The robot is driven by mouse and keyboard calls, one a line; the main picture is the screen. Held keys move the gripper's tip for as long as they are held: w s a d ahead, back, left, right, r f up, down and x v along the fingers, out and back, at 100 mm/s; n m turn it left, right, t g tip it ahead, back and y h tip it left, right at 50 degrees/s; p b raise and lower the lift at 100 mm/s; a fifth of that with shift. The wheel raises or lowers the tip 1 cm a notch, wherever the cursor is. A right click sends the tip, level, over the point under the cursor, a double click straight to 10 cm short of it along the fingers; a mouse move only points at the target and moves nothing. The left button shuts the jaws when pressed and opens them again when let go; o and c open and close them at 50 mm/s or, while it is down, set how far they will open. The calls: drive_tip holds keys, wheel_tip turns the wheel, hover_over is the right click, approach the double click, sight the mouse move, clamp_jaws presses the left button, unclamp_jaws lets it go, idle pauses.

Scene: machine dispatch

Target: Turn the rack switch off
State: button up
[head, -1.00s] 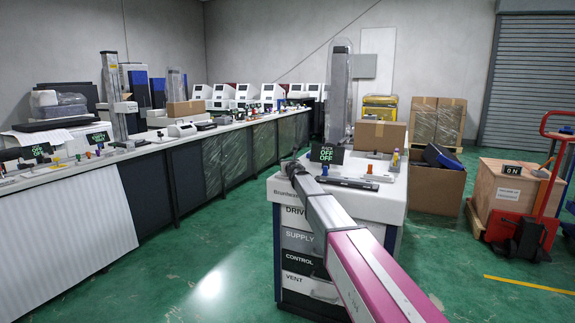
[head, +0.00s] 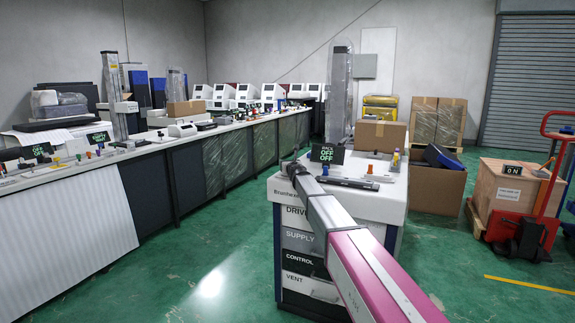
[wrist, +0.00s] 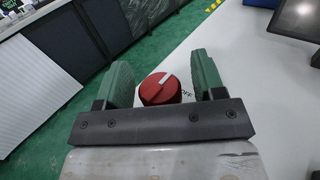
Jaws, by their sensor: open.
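A red rotary knob (wrist: 160,91) with a white pointer line shows in the wrist view, on a white top. Its pointer line slants to the upper right. Printed lettering reading OFF lies just right of the knob. My gripper (wrist: 160,68) is open, with one green finger on each side of the knob; I cannot tell whether either touches it. In the head view my gripper (head: 290,168) is over the left edge of the white cabinet (head: 345,210), and the knob is hidden there. A small black display (head: 326,154) on the cabinet reads RACK, OFF, OFF.
A dark bar (head: 347,183) and a cardboard box (head: 378,135) lie on the cabinet top. A long bench (head: 190,140) with machines runs along the left. A red pallet jack (head: 525,225) and a crate stand at right. Green floor is clear between bench and cabinet.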

drive_tip(key=v, duration=1)
drive_tip(key=shift+s+d, duration=0.1)
drive_tip(key=shift+d, duration=0.05)
